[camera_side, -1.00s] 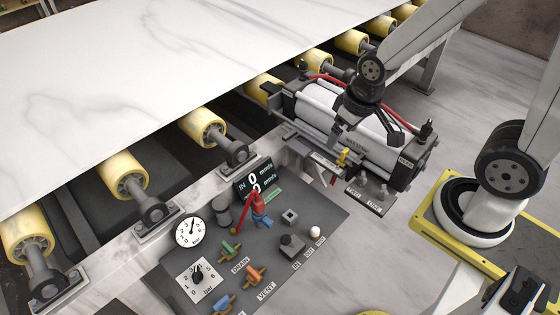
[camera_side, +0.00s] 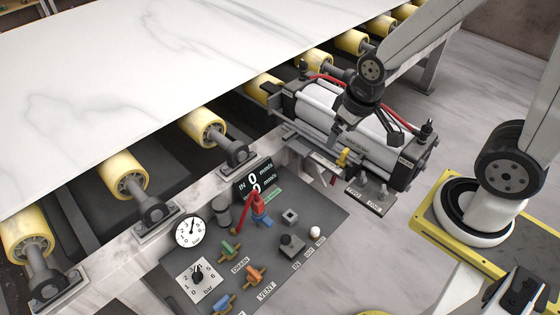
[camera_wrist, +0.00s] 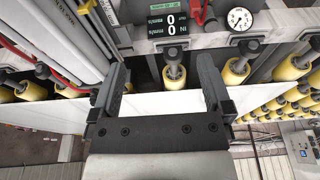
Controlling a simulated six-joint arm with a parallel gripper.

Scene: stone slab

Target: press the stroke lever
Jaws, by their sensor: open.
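My gripper (camera_side: 342,128) hangs over the white-bodied cylinder unit beside the conveyor. In the wrist view its two black fingers stand wide apart with nothing between them (camera_wrist: 163,66). No readable label names the stroke lever, so I cannot tell which it is. A red lever on a blue base (camera_side: 261,211) stands on the dark control panel. Two small grey levers (camera_side: 374,189) stand on a small labelled plate in front of the cylinder unit. A yellow part (camera_side: 343,158) sits at the unit's near side, just below my gripper. None of these is visibly touched.
The dark panel (camera_side: 325,213) carries a dial gauge (camera_side: 190,231), a speed display reading 0 (camera_side: 253,179), a green handle (camera_side: 231,251) and an orange handle (camera_side: 254,276). A large white slab (camera_side: 120,85) lies over yellow rollers (camera_side: 123,175). The cylinder unit's red hose (camera_side: 402,117) runs close to my gripper.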

